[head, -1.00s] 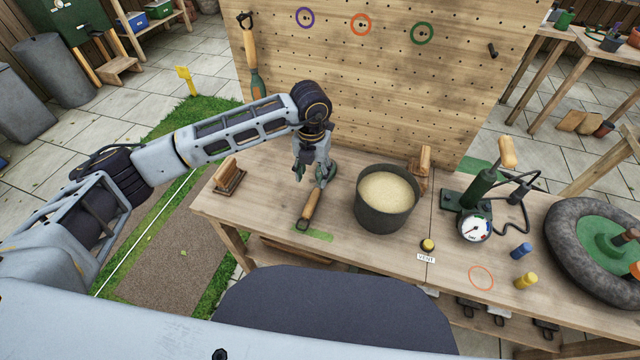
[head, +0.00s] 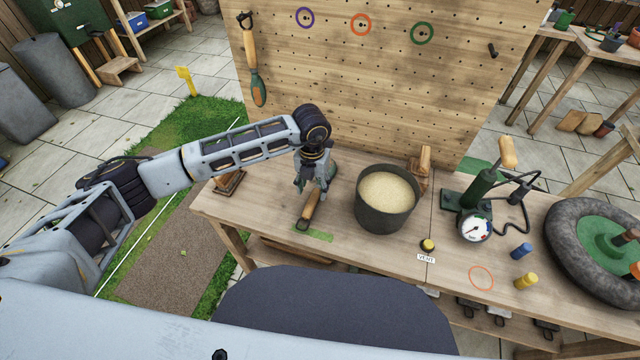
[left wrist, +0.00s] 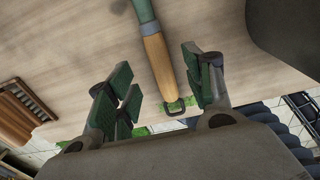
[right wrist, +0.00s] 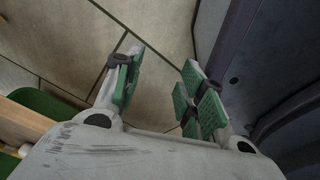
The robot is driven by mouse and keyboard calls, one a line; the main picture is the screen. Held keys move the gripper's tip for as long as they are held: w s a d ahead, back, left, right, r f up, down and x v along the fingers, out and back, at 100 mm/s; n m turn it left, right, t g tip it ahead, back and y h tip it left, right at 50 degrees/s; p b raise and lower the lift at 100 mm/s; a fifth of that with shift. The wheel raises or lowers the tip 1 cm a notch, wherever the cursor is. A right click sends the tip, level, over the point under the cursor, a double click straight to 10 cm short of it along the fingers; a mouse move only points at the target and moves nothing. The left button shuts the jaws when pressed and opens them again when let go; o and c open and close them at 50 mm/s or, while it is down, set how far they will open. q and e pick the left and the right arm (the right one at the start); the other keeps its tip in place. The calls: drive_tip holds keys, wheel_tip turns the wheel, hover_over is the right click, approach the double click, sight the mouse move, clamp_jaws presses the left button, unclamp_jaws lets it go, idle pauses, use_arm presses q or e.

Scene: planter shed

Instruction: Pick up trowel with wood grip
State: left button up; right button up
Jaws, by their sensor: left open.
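The trowel with a wood grip (head: 310,209) lies on the workbench, its grip toward the front edge beside a green mark. My left gripper (head: 313,187) hangs over its far end and hides part of it. In the left wrist view, the wooden grip (left wrist: 159,66) runs between the open fingers of my left gripper (left wrist: 160,92), with green metal above it; the fingers do not touch it. My right gripper (right wrist: 158,82) is open and empty above paving in the right wrist view, away from the bench.
A dark pot of pale grain (head: 385,215) stands right of the trowel. A wooden brush (head: 229,183) lies to the left, partly behind my arm. A pegboard (head: 370,80) rises behind, with another hand tool (head: 252,60) hanging on it. A pump (head: 482,190) stands farther right.

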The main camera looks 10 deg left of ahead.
sight(313, 197)
use_arm(q)
drive_tip(key=shift+s+f, duration=0.15)
drive_tip(key=shift+f, duration=2)
clamp_jaws()
